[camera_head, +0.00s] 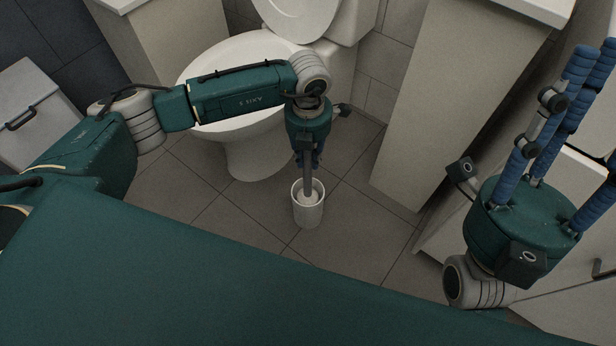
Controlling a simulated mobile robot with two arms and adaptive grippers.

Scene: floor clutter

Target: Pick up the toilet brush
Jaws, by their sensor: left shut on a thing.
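The toilet brush (307,182) stands upright, its grey handle rising from a white cylindrical holder (308,214) on the tiled floor. The brush head is inside the holder and mostly hidden. My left gripper (308,160) points down from above and is shut on the upper handle. Its fingers are small and partly hidden by its own body. My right gripper (592,85) is raised at the right with its blue fingers spread and pointing up. It is empty and far from the brush, and part of it is cut off by the picture edge.
A white toilet (238,140) with its lid up stands behind my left arm. A pale cabinet (440,90) stands right of the brush, and white drawers (570,275) are at the far right. A grey bin (35,110) is at the left. Floor around the holder is clear.

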